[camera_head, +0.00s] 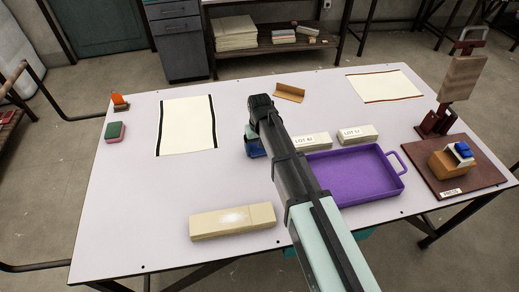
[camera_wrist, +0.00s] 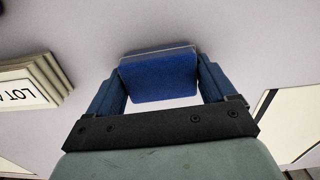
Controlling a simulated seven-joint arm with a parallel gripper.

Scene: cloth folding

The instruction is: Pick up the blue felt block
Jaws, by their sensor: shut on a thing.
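The blue felt block (camera_wrist: 160,78) is between the two dark blue fingers of my gripper (camera_wrist: 158,70) in the wrist view, with a pale layer along its far edge. The fingers are shut on its two sides. In the head view my gripper (camera_head: 252,140) points down over the middle of the table, and the blue block (camera_head: 257,150) shows only in part below it, the arm covering the rest. I cannot tell whether the block touches the table or is slightly above it.
To the right are cream stacks marked LOT (camera_head: 357,134) and a purple tray (camera_head: 330,190). A press on a brown board (camera_head: 455,180) holds a tan block with a blue-topped piece. A cream block (camera_head: 232,222) lies in front; a white sheet (camera_head: 187,130) lies left.

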